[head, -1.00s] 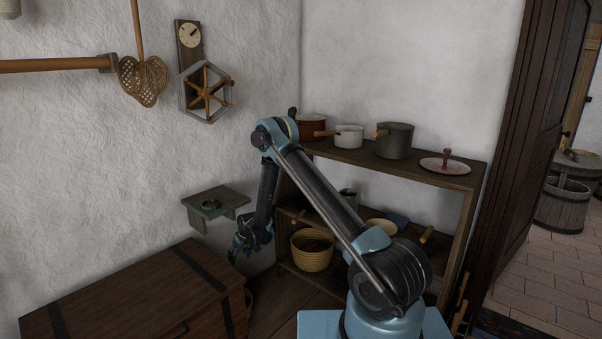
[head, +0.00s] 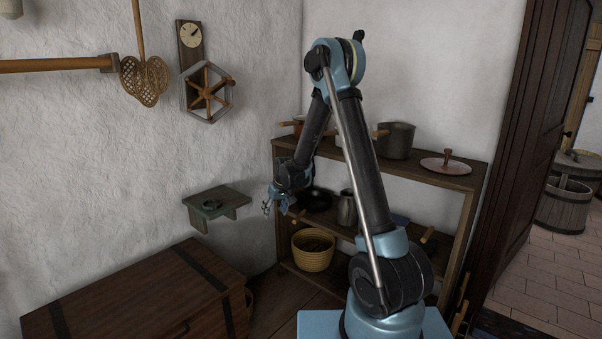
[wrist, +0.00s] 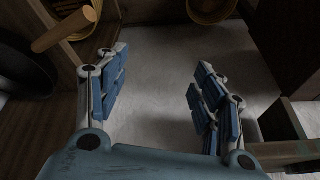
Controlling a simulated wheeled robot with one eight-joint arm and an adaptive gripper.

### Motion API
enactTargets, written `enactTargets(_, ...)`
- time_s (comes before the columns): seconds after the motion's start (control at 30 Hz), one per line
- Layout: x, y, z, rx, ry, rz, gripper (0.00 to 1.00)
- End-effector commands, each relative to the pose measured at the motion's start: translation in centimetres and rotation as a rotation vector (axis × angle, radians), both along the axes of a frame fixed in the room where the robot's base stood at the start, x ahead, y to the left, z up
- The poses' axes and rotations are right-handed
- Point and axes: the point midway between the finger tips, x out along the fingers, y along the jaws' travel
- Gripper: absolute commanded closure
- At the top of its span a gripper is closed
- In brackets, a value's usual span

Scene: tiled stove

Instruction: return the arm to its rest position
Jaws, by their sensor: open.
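My gripper (head: 276,201) hangs in front of the left end of the wooden shelf unit, to the right of the small green wall shelf. In the wrist view my gripper (wrist: 158,90) shows its two blue-padded fingers spread apart, with nothing between them. My arm rises from the blue base at the bottom and bends at a high elbow in front of the shelf unit. The forearm slopes down to the left toward the gripper.
The shelf unit (head: 455,182) carries several pots, a lid (head: 446,166) and, lower down, a yellow basket (head: 313,250). The green wall shelf (head: 225,211) holds a small dark ring-like thing. A wooden chest (head: 130,300) stands at the lower left.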

Motion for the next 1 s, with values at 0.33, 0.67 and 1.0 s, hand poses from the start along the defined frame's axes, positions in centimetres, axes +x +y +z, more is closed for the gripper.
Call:
enactTargets(0.33, -4.3, -6.7, 7.4, -0.019, 0.020, -0.076, 0.38)
enactTargets(0.67, -9.8, -12.8, 12.5, -0.038, 0.039, -0.149, 0.38)
enactTargets(1.0, -16.6, -18.3, 15.9, -0.054, 0.061, -0.222, 0.38)
